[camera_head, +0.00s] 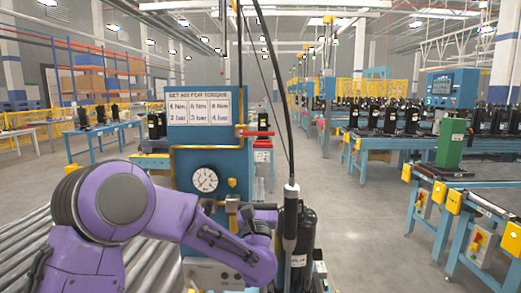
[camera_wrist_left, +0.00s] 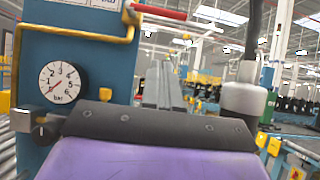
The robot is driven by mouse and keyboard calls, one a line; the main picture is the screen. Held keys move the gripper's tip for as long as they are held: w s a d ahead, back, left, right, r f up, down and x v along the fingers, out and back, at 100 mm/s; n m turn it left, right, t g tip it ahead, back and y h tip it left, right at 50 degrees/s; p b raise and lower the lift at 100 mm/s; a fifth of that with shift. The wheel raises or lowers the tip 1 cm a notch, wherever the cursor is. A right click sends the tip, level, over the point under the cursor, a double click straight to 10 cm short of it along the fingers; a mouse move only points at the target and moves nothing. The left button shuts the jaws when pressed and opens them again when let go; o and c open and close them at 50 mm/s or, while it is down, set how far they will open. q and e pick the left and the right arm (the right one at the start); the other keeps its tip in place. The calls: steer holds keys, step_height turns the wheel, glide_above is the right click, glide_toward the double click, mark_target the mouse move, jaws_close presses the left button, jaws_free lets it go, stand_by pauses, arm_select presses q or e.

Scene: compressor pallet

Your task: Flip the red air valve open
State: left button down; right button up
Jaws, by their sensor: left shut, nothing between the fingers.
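The red air valve (camera_head: 258,133) is a red lever on a brass pipe fitting on the right edge of the blue panel. The lever lies about level and points right. In the left wrist view its red lever (camera_wrist_left: 160,13) runs along the top edge. My left gripper (camera_head: 265,214) is below the valve, apart from it, beside the panel's lower right; my wrist partly hides it. In the left wrist view its grey fingers (camera_wrist_left: 164,86) are shut and empty, pointing away from the camera. My right gripper is not in view.
A round pressure gauge (camera_head: 204,180) and a torque sign (camera_head: 202,108) are on the blue panel (camera_head: 190,132). A black compressor (camera_head: 307,232) and a hanging tool (camera_head: 290,208) on a cable stand close to my left gripper. A roller conveyor (camera_head: 25,245) lies at left.

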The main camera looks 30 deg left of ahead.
mark_target(257, 133)
arm_select(q)
steer(key=shift+w, duration=0.1)
steer(key=s+d+r+p+x, duration=0.1)
steer(key=r+p+x, duration=0.1)
steer(key=p+x, duration=0.6)
steer(key=x, duration=0.4)
steer(key=shift+a+r, duration=0.15)
steer(key=shift+r, duration=0.2)
steer(key=shift+w+f, duration=0.15)
steer(key=shift+n+y+b, duration=0.3)
steer(key=shift+n+b, duration=0.25)
steer(key=shift+n, duration=0.15)
steer(key=shift+r+g, duration=0.25)
steer(key=shift+g, duration=0.05)
